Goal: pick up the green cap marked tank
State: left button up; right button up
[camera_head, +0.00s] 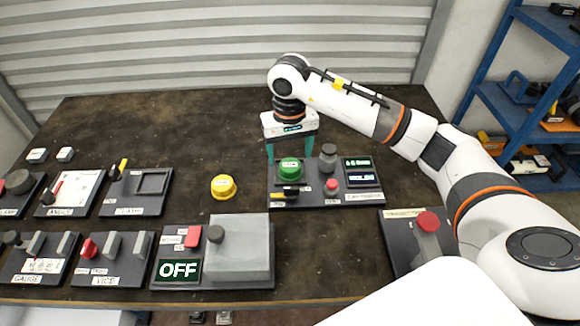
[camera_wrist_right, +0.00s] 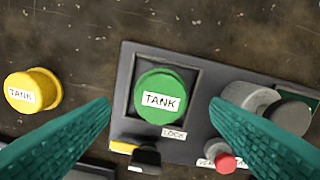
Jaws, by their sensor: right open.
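The green cap (camera_head: 290,169) marked TANK sits on a dark panel (camera_head: 330,199) near the middle of the table. In the right wrist view the green cap (camera_wrist_right: 160,100) lies between and beyond my two teal fingers, with its label facing the camera. My right gripper (camera_head: 290,155) is open above the panel, its fingers on either side of the cap and pointing down. I cannot tell whether they touch anything. A yellow cap (camera_head: 223,187), also marked TANK in the wrist view (camera_wrist_right: 33,91), stands on the table left of the panel. My left gripper is not in view.
The panel also carries a grey knob (camera_head: 328,158), a red button (camera_head: 331,185), a black lever (camera_head: 285,194) and a small display (camera_head: 358,171). Other control panels line the table's left and front. A blue shelf (camera_head: 510,100) stands at right. The back of the table is clear.

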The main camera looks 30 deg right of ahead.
aim_at(290, 164)
notch_tip(290, 164, down, 3)
jog(key=shift+f, duration=0.15)
jog(key=shift+c, duration=0.4)
jog(key=c, duration=1)
